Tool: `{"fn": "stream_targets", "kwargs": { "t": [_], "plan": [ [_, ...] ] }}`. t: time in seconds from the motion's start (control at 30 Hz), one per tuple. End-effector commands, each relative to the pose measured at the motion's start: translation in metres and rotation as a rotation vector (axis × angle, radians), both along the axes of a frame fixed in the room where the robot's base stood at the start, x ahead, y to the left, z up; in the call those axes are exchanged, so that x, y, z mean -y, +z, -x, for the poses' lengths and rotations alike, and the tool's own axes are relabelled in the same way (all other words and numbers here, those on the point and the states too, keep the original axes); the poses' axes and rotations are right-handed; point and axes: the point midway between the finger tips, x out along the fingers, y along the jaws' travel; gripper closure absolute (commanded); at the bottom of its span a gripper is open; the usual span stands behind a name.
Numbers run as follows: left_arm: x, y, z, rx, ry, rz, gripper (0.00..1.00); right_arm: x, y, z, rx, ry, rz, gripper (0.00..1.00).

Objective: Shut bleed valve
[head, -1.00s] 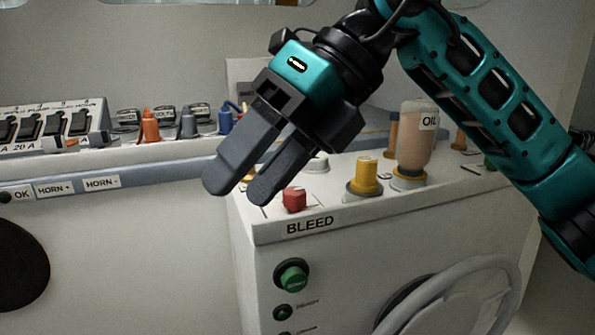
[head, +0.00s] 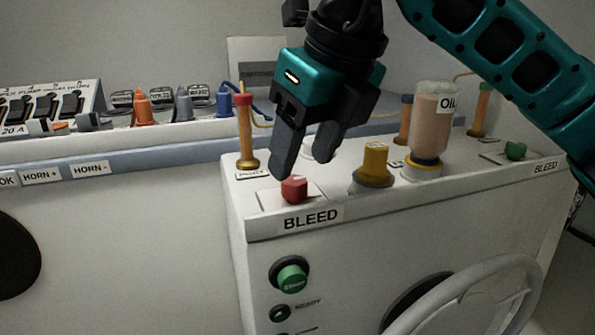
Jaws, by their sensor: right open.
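A small red knob (head: 294,190), the bleed valve handle, sits on a pale plate on top of the white cabinet, just behind the front BLEED label (head: 312,217). A green knob (head: 516,151) sits on another plate at the cabinet's right end, near a second BLEED label (head: 545,167). My right gripper (head: 306,172) points down, with its two dark fingers apart and nothing between them. Its fingertips are just above and behind the red knob; whether they touch it I cannot tell. My left gripper is out of view.
A yellow cap (head: 374,164) and an OIL bottle (head: 429,125) stand right of the red knob. A red-topped post (head: 245,130) stands at left. The cabinet front bears a green button (head: 291,277) and a wheel (head: 470,300). Switches and coloured connectors line the back left.

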Motion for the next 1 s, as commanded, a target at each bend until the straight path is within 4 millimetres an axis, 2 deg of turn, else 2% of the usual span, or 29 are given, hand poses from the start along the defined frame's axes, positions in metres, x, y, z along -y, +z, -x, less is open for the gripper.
{"fn": "stream_targets", "kwargs": {
  "t": [0.03, 0.2, 0.6, 1.0],
  "plan": [
    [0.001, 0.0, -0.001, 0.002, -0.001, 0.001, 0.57, -0.002, -0.009, -0.002, -0.003, 0.003, 0.001, 0.43],
    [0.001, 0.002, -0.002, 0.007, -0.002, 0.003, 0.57, -0.007, -0.027, -0.008, -0.002, 0.002, 0.0, 0.43],
    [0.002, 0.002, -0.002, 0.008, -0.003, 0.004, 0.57, -0.009, -0.033, -0.01, 0.001, 0.002, -0.001, 0.43],
    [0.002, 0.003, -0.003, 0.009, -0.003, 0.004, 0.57, -0.009, -0.033, -0.01, 0.0, 0.001, 0.0, 0.81]
  ]
}}
